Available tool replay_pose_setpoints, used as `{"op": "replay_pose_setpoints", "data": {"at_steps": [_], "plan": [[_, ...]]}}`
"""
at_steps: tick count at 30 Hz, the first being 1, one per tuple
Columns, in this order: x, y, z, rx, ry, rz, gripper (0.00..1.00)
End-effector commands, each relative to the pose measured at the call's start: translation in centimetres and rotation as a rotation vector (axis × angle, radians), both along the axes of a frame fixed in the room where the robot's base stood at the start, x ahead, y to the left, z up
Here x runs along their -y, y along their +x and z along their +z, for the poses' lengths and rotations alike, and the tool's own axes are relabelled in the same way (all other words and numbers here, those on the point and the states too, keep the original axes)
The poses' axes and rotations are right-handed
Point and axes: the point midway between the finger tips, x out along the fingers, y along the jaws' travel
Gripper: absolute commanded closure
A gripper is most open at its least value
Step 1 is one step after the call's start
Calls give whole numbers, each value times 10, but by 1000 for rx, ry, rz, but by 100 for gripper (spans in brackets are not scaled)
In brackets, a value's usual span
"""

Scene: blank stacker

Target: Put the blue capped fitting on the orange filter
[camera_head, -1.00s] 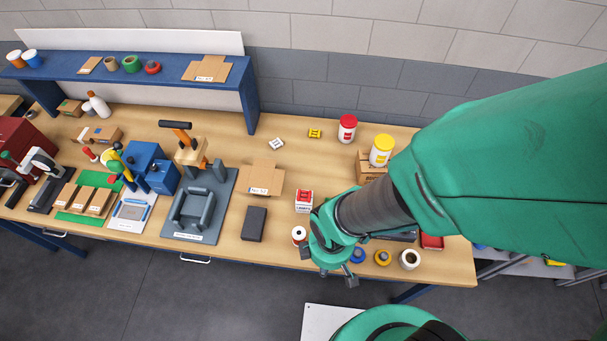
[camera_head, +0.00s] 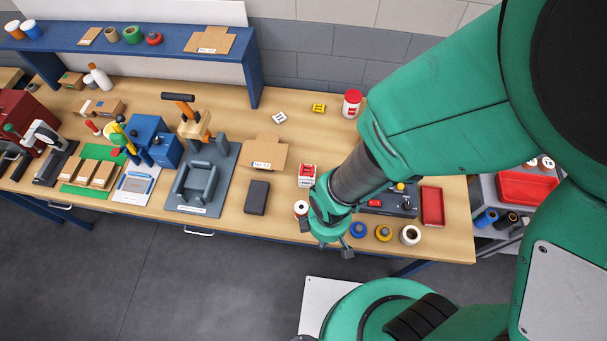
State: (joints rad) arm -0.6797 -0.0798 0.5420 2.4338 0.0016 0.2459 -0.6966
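My gripper (camera_head: 326,240) hangs at the front edge of the bench with its fingers spread apart and nothing seen between them. Just right of it, a small round blue piece with a dark centre (camera_head: 358,230) lies on the bench top; it may be the blue capped fitting, but it is too small to be sure. Beside it is a yellow-orange round piece with a grey centre (camera_head: 383,233), possibly the orange filter. The gripper touches neither. My forearm hides the bench behind it.
A white roll (camera_head: 410,235) stands right of the round pieces. A red-and-white box (camera_head: 307,174) and a dark block (camera_head: 257,198) are left of my gripper. A side shelf holds a red bin (camera_head: 526,187).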

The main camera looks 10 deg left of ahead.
Motion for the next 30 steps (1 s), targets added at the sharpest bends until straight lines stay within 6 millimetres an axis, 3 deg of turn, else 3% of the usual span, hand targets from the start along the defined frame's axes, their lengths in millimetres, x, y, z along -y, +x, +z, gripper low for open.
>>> {"op": "replay_pose_setpoints", "data": {"at_steps": [24, 30], "plan": [[-75, 104, -12, 0, 0, -1, 100], [-85, 118, -14, 0, 0, -1, 100]]}}
